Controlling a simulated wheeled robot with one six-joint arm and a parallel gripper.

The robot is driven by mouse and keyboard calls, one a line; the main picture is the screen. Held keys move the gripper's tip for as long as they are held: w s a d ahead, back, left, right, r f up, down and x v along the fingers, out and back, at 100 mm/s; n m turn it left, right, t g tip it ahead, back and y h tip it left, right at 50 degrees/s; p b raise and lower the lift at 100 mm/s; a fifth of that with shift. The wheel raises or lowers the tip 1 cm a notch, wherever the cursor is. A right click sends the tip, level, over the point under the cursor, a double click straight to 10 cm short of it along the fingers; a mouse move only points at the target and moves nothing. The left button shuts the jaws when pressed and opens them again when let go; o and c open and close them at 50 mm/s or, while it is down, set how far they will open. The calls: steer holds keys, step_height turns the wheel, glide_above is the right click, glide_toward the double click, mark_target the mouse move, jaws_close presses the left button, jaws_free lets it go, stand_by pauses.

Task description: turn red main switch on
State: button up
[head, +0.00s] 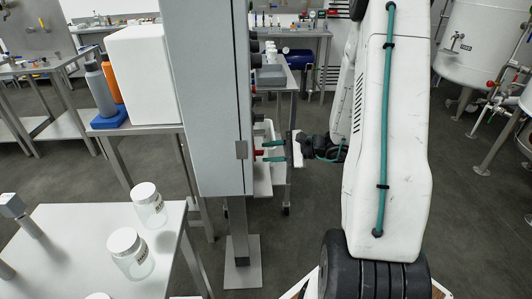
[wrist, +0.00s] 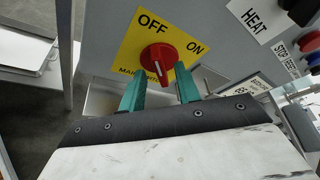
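The red main switch (wrist: 160,58) is a round knob on a yellow plate (wrist: 131,45) marked OFF at top and ON at right. A white mark on the knob is visible, but I cannot tell for sure which label it points to. In the head view, the red switch (head: 258,153) juts from the right side of a grey cabinet (head: 205,100). My gripper (head: 273,151) is open, its two teal fingers apart, right by the switch. In the wrist view, the gripper's fingertips (wrist: 159,73) lie on either side of the knob's lower part; contact cannot be told.
A HEAT label (wrist: 257,18) and blue and red buttons (wrist: 310,41) sit right of the switch on the panel. A table with white-lidded jars (head: 130,252) stands at front left. A white tank (head: 480,45) stands at right.

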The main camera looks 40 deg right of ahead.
steer(key=shift+x, duration=0.85)
jaws_close()
steer(key=shift+r, duration=0.1)
steer(key=shift+w+d+m+g+y, duration=0.25)
steer(key=shift+m+g+y, duration=0.7)
steer(key=shift+m, duration=1.1)
steer(key=shift+w+d+m+g+y, duration=0.1)
steer(key=shift+w+m+g+y, duration=0.3)
steer(key=shift+m+g, duration=1.25)
steer(key=shift+w+d+m+g+y, duration=0.15)
steer(key=shift+m+g+y, duration=0.7)
steer(key=shift+m, duration=1.55)
